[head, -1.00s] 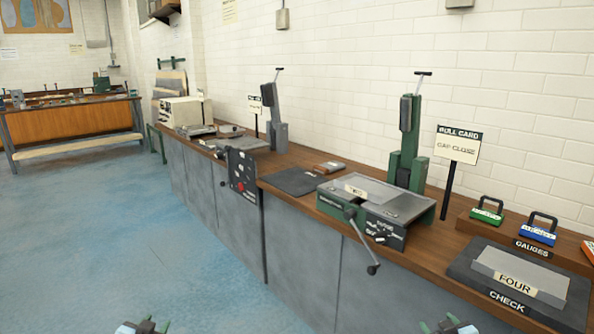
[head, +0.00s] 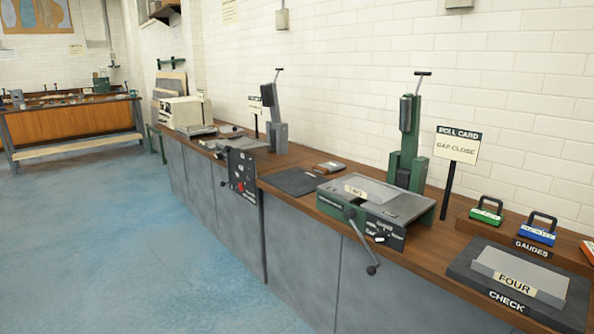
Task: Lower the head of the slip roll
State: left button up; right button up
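A green and grey machine (head: 375,208) sits on the bench at the centre right, beside a sign reading "ROLL CARD, GAP CLOSE" (head: 457,145). A crank handle (head: 361,240) hangs off its front, pointing down. Behind its flat bed stands a green column (head: 408,168) with a dark block (head: 405,113) high on it and a T-handle (head: 423,74) on top. The block is well above the bed. I cannot tell for sure which part is the slip roll's head. Neither gripper is in view.
A check plate (head: 520,277) and several gauges on a raised strip (head: 533,247) are at the right. A similar grey machine (head: 276,115) stands farther left, with a control panel (head: 241,171) on the bench front. The blue floor (head: 120,240) is clear.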

aim_at(410, 139)
jog(key=k, duration=1.2)
jog(key=u, duration=0.85)
jog(key=i, duration=1.15)
jog(key=z, duration=0.5)
jog(key=i, duration=0.95)
jog(key=z, duration=0.9)
